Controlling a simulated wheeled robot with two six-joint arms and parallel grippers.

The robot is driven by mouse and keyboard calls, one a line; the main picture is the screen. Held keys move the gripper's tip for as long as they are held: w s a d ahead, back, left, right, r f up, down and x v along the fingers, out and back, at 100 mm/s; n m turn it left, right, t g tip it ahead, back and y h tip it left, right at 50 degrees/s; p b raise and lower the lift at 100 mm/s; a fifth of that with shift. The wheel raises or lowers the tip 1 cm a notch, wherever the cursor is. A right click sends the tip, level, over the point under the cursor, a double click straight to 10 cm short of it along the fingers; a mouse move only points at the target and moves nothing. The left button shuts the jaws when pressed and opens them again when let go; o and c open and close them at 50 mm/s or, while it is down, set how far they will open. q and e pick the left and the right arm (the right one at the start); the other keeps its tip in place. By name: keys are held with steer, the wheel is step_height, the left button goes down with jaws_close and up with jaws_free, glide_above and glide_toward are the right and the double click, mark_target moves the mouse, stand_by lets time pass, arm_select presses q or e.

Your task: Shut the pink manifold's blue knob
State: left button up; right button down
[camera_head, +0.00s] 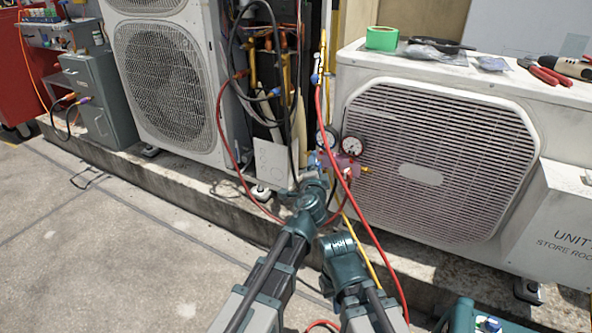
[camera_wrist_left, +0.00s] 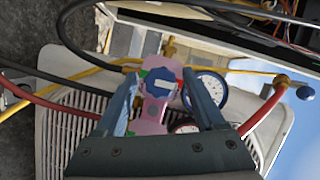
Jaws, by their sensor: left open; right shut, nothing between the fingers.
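The pink manifold (camera_head: 346,163) hangs in front of the right condenser, with two round gauges above it in the head view. In the left wrist view, its blue knob (camera_wrist_left: 167,92) faces the camera between the two fingers of my left gripper (camera_wrist_left: 160,78). The pink body (camera_wrist_left: 150,125) shows around the knob. My left gripper (camera_head: 316,178) is open, at the manifold's left end in the head view; I cannot tell whether the fingers touch the knob. My right gripper (camera_head: 340,243) is lower, shut and empty, apart from the manifold.
Red hoses (camera_head: 366,226) and a yellow hose (camera_head: 358,240) hang close by both arms. The right condenser (camera_head: 440,160) carries green tape (camera_head: 382,38) and pliers (camera_head: 545,73) on top. A tall condenser (camera_head: 160,70) stands left. The concrete floor at left is mostly clear.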

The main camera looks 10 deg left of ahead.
arm_select(q)
steer(key=n+p, duration=0.1)
steer(key=n, duration=0.1)
steer(key=n+g+h+p, duration=0.1)
steer(key=p, duration=0.1)
steer(key=shift+r+n+g, duration=0.2)
steer(key=shift+n+g, duration=0.1)
steer(key=shift+n, duration=0.1)
steer(key=shift+w+a+n+g+h+p, duration=0.1)
steer(key=shift+n+g+h+p, duration=0.4)
steer(key=shift+n+h+p, duration=0.45)
steer(key=shift+n+g+h, duration=0.35)
steer(key=shift+n+g, duration=0.15)
steer(key=shift+n, duration=0.65)
steer(key=shift+a+f+n+h, duration=0.1)
steer(key=shift+n+h, duration=0.5)
steer(key=shift+n, duration=0.3)
steer(key=shift+n+g+h, duration=0.4)
steer(key=shift+n+h, duration=0.1)
steer(key=shift+n, duration=0.3)
steer(key=shift+w+a+f+n+h, duration=0.1)
steer(key=shift+f+n+h, duration=0.05)
steer(key=shift+n+h, duration=0.55)
steer(key=shift+n+g+h+b, duration=0.3)
steer(key=shift+n+h+b, duration=0.2)
steer(key=shift+n+b, duration=0.45)
steer(key=p+v, duration=0.4)
steer(key=v, duration=1)
steer(key=shift+n+p, duration=0.35)
steer(key=shift+p, duration=0.05)
